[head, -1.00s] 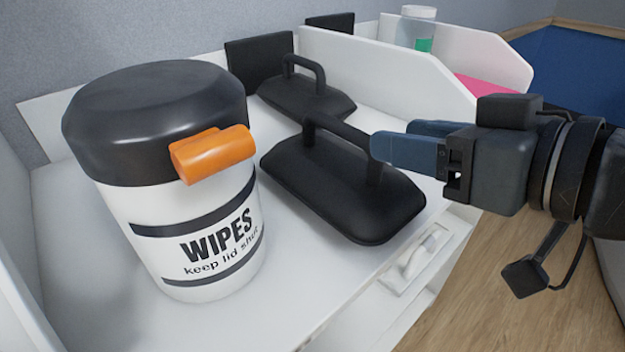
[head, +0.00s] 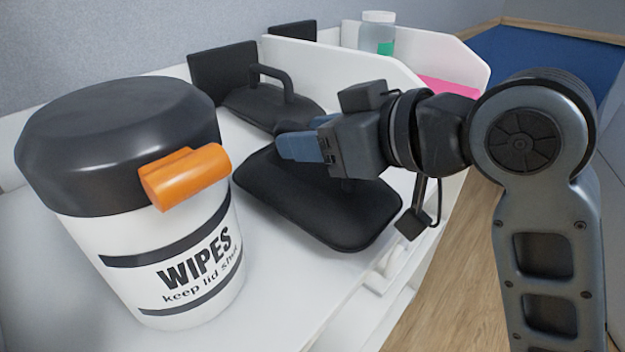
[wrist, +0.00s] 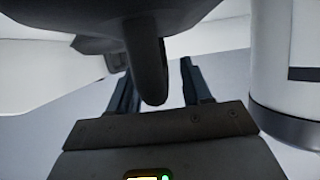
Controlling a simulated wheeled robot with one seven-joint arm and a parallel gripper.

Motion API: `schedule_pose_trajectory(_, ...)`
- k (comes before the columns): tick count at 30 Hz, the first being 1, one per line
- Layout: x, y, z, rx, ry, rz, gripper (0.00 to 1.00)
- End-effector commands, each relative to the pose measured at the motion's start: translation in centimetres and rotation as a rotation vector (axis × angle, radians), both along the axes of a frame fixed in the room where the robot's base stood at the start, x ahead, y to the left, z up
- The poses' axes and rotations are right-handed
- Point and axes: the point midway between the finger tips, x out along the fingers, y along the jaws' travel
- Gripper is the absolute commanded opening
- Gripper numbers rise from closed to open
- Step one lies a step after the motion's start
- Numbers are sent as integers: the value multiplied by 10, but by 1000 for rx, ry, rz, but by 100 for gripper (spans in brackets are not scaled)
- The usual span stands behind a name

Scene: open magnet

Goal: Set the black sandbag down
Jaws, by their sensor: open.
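The nearer black sandbag (head: 345,215) lies flat on the white counter, right of the wipes tub. A second black sandbag (head: 262,108) with an upright loop handle lies behind it. My gripper (head: 285,146) is over the nearer bag and hides most of its handle in the head view. In the wrist view a black sandbag (wrist: 60,15) fills the top, and its handle (wrist: 147,60) comes down between the two fingers of my gripper (wrist: 160,75). The fingers are apart, with gaps beside the handle.
A white wipes tub (head: 185,235) with a black lid and orange latch (head: 185,178) stands close on the left; it also edges the wrist view (wrist: 285,70). White dividers (head: 330,62) and a clear bottle (head: 377,35) are behind. The counter (head: 290,290) drops to a wooden floor at right.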

Motion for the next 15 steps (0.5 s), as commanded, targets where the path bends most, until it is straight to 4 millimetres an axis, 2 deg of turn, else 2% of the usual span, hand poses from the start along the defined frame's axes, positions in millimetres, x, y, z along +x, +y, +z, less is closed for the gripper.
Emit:
schedule_pose_trajectory(8,1,2,-1,1,-1,0,48)
schedule_pose_trajectory(15,1,2,-1,1,-1,0,25)
